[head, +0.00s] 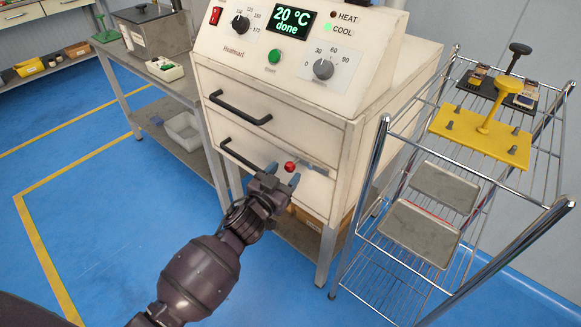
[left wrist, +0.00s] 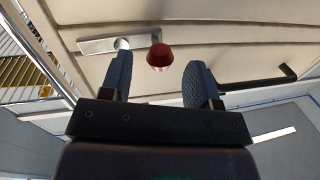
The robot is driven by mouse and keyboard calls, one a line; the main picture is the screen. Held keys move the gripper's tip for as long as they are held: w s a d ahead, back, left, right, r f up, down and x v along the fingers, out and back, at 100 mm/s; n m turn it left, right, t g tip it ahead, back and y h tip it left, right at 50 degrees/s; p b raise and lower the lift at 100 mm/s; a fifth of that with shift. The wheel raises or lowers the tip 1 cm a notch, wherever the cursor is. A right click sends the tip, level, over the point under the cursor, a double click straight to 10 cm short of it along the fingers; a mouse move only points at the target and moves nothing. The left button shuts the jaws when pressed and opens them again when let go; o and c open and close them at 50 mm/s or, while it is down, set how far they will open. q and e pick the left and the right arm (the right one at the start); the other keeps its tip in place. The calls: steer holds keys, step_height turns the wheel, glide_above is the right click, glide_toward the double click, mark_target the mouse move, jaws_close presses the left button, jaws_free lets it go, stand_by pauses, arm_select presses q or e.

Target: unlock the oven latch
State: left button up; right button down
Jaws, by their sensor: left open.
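The oven (head: 275,88) is a cream box with a front panel reading "20 °C done" and the green COOL lamp lit. Its latch is a red knob (head: 290,166) beside a metal plate (head: 316,166) on the lower front. In the left wrist view the red knob (left wrist: 160,57) shows just beyond and between the fingertips, with the metal plate (left wrist: 112,45) to its left. My left gripper (head: 282,177) is open and empty at the knob, its fingers on either side of it. I cannot tell whether they touch it. My right gripper is not in view.
Two black handles, an upper one (head: 239,110) and a lower one (head: 247,157), stick out from the oven front. A wire rack (head: 384,150) with trays and a yellow fixture (head: 480,138) stands at right. A grey bench (head: 130,80) stands at left. The blue floor in front is clear.

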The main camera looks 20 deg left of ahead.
mark_target(287, 170)
arm_select(q)
steer(key=w, duration=0.2)
steer(key=shift+w+d+f, duration=0.1)
steer(key=shift+w+d, duration=0.1)
steer(key=shift+w, duration=0.4)
steer(key=c, duration=0.9)
steer(key=shift+r+m, duration=0.3)
steer(key=shift+m, duration=0.3)
steer(key=o, duration=0.9)
